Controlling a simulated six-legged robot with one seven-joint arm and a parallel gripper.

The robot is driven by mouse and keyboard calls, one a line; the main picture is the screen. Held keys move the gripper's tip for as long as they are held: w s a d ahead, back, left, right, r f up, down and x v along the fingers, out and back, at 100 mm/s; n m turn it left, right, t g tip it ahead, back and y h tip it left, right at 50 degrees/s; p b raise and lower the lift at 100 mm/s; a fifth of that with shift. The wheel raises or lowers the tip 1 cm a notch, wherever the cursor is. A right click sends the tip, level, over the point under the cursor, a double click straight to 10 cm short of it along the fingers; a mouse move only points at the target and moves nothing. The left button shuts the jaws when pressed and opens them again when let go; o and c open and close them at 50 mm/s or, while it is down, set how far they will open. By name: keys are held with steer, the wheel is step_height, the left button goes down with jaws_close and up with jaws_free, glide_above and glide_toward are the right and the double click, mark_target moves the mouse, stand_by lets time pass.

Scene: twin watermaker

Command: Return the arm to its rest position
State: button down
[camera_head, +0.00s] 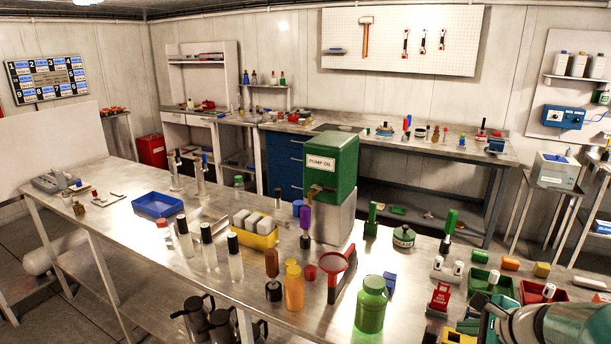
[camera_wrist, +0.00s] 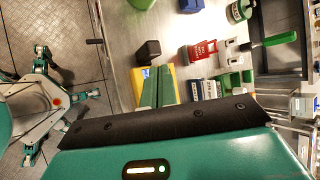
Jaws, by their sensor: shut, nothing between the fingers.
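My gripper (camera_wrist: 165,122) shows in the wrist view as a dark bar with screws on a teal housing with a lit green strip. It is shut and holds nothing. Part of my arm, teal and pale grey, shows at the lower right corner of the head view, over the near right end of the long bench (camera_head: 205,290). In the wrist view my own body and legs are at the left, above the dark tiled floor.
Open floor (camera_wrist: 60,25) lies beside the bench.

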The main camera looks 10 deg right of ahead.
steer(key=s+a+r+n+g, duration=0.1)
steer(key=s+a+r+n, duration=0.1)
steer(key=a+n, duration=0.5)
steer(key=s+a+r+n+g+h, duration=0.1)
steer(key=s+a+r+n, duration=0.2)
steer(key=a+n, duration=0.4)
steer(key=s+a+r+n+g, duration=0.1)
steer(key=s+a+n, duration=0.3)
steer(key=a+n, duration=0.4)
steer(key=shift+s+a+r+h, duration=0.4)
steer(key=shift+a+r, duration=0.15)
steer(key=shift+r, duration=0.3)
